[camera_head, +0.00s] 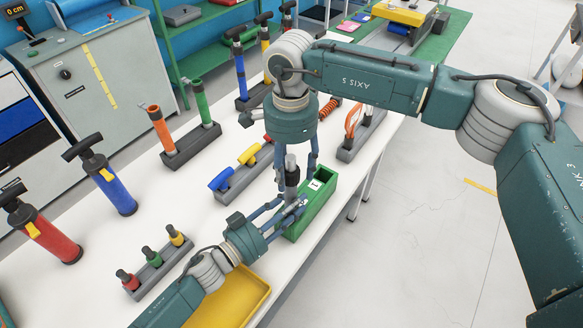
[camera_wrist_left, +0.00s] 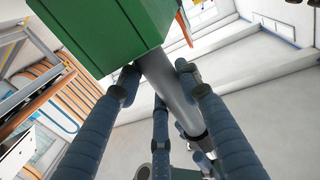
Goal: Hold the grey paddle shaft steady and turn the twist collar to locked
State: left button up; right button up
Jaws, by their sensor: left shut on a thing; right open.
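The grey paddle shaft stands upright at the green holder (camera_head: 318,203), with its light grey upper end (camera_head: 290,162) showing in the head view. A dark collar (camera_head: 292,176) sits around it below that end. My left gripper (camera_head: 291,203) is shut on the shaft below the collar. In the left wrist view, its fingers (camera_wrist_left: 160,75) lie either side of the grey shaft (camera_wrist_left: 166,84), close to the green holder (camera_wrist_left: 105,28). My right gripper (camera_head: 297,172) comes down from above, open, its fingers around the collar's level; contact is unclear. The collar's lock marks cannot be read.
A yellow tray (camera_head: 232,297) lies below my left arm. Racks with coloured handles (camera_head: 155,262) and (camera_head: 243,172), and red and blue pumps (camera_head: 45,235) and (camera_head: 110,185), stand on the white table left of my grippers. Open floor lies right.

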jog(key=shift+c, duration=0.5)
jog(key=c, duration=1)
jog(key=shift+c, duration=0.2)
jog(key=shift+w+m, duration=0.1)
jog(key=shift+m, duration=0.3)
jog(key=m, duration=0.3)
jog(key=shift+d+m, duration=0.1)
jog(key=shift+m, duration=0.2)
jog(key=m, duration=0.4)
jog(key=shift+m, duration=0.3)
jog(key=m, duration=0.8)
jog(key=shift+m, duration=0.3)
jog(key=shift+s, duration=0.2)
jog(key=shift+c, duration=0.2)
